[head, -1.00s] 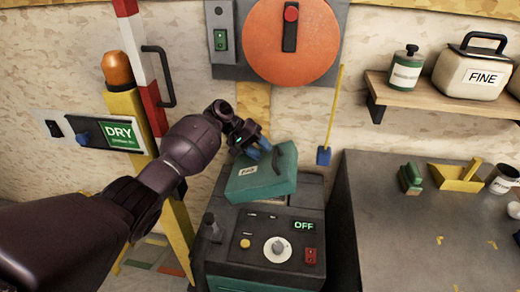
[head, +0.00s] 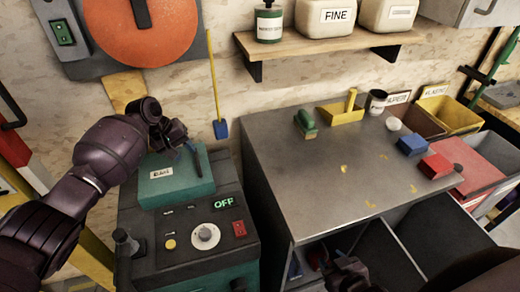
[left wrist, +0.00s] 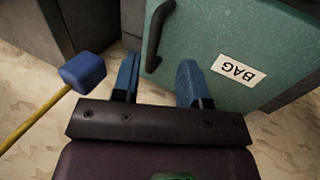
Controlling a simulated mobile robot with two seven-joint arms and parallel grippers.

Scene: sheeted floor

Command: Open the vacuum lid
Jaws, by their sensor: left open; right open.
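The vacuum is a dark box with a teal lid (head: 178,187) marked BAG, a knob and a panel reading OFF. In the head view the lid lies on top of the body, with a dark bar handle (head: 194,160) on its right part. My left gripper (head: 182,140) is open at the lid's far edge, close to the handle. In the left wrist view the blue fingertips (left wrist: 158,78) are apart and the handle (left wrist: 157,38) shows just ahead, between their lines. I cannot tell whether they touch it. My right gripper (head: 345,272) is open, low at the bottom edge, away from the vacuum.
A grey workbench (head: 290,165) stands right of the vacuum, holding a green block, a yellow dustpan and several small items. A blue-ended yellow stick (head: 220,128) hangs on the wall behind. A shelf (head: 330,48) with containers is above.

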